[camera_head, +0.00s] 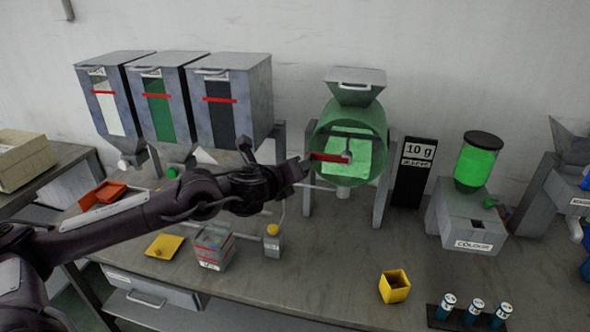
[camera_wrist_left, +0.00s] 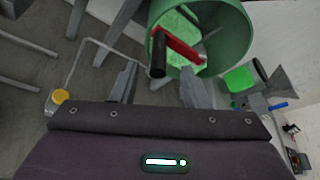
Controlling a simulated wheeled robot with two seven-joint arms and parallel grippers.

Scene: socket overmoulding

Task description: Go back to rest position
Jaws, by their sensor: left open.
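My left arm reaches in from the left in the head view, and its gripper (camera_head: 304,166) is beside the red crank (camera_head: 328,157) of the green mixing drum (camera_head: 374,122). I cannot tell whether a finger touches the handle. My right gripper is not in view.
Three hoppers (camera_head: 230,75) stand behind my left arm. A labelled container (camera_head: 212,250), a yellow-capped bottle (camera_head: 272,243) and a yellow tray (camera_head: 164,246) sit below it. A yellow box (camera_head: 394,287), vials (camera_head: 473,310) and the colour dispenser (camera_head: 470,215) are at right. Front middle table is clear.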

